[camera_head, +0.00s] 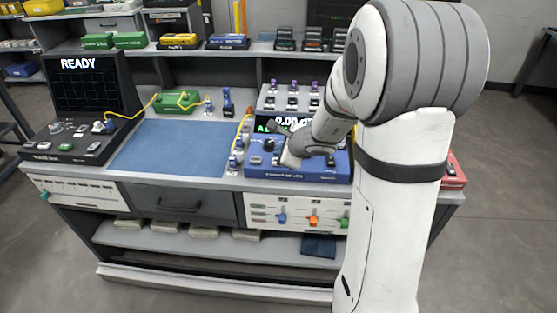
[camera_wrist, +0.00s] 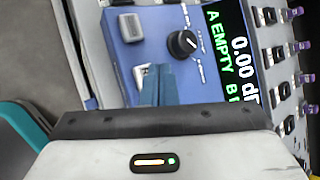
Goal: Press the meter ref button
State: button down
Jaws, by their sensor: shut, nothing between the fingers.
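The meter is a blue box (camera_head: 262,172) on the right part of the bench; its blue face (camera_wrist: 206,80) also fills the middle of the wrist view. It has a black knob (camera_wrist: 183,43), a grey button (camera_wrist: 130,27) and a pale button (camera_wrist: 139,74); I cannot read which one is labelled ref. Its display (camera_wrist: 232,45) reads "0.00" and "A EMPTY". My gripper (camera_wrist: 158,72) is shut and empty, its blue fingertips beside the pale button and partly over it. I cannot tell whether they touch it. In the head view, my wrist hides part of the meter.
A blue mat (camera_head: 172,148) lies left of the meter. Left of it stands a black device (camera_head: 93,95) whose screen reads "READY". A green box (camera_head: 178,101) with a yellow cable sits behind the mat. A grey unit with several switches (camera_head: 292,98) stands behind the meter.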

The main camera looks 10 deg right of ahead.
notch_tip(320, 180, up, 5)
jog(key=p, duration=0.3)
jog(key=shift+p, duration=0.4)
jog(key=shift+f, duration=0.1)
jog(key=s+a+r+n+g+y, duration=0.1)
jog(key=s+a+r+n+g, duration=0.15)
jog(key=s+n, duration=0.45)
jog(key=s+a+r+n+g, duration=0.1)
jog(key=s+a+r+n, duration=0.3)
jog(key=s+n, duration=0.25)
jog(key=s+d+n+g+h, duration=0.1)
jog(key=s+d+n+h, duration=0.1)
jog(key=s, duration=0.5)
jog(key=s+d+r+n+g+h, duration=0.1)
jog(key=s+d+n+h, duration=0.1)
jog(key=s+d+n, duration=0.2)
jog(key=s+n, duration=0.2)
jog(key=shift+s+n+h, duration=0.35)
jog(key=shift+s+h, duration=0.05)
jog(key=shift+d, duration=0.1)
